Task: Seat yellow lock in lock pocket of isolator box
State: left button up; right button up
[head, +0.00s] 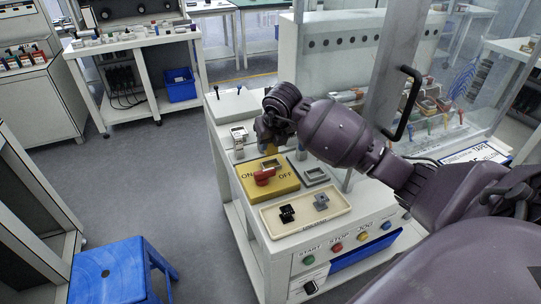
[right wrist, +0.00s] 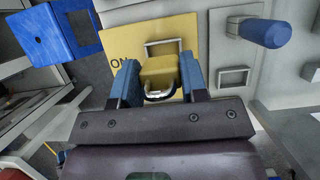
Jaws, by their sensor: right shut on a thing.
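My right gripper (head: 270,144) is above the far side of the yellow isolator box (head: 284,186). In the right wrist view its two blue fingers (right wrist: 158,74) are shut on the yellow lock (right wrist: 157,68), one on each side. The lock's metal shackle faces the palm. The lock also shows below the gripper in the head view (head: 272,150). The lock pocket (head: 272,164) is a square raised frame on the box top, close under the lock; it also shows just beyond the lock in the right wrist view (right wrist: 163,45). The exact gap is unclear. My left gripper is not in view.
A red handle (head: 264,177) lies on the box between ON and OFF. A grey square frame (head: 315,175) is right of the box. A cream tray (head: 300,226) with a black piece (head: 287,213) and a grey piece (head: 321,201) is in front. A blue-handled part (right wrist: 265,32) stands nearby.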

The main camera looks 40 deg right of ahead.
aim_at(272, 151)
notch_tip(272, 151, down, 5)
jog(key=shift+f+b, duration=0.15)
jog(key=shift+b, duration=0.25)
jog(key=shift+f, duration=0.15)
jog(key=o, duration=1)
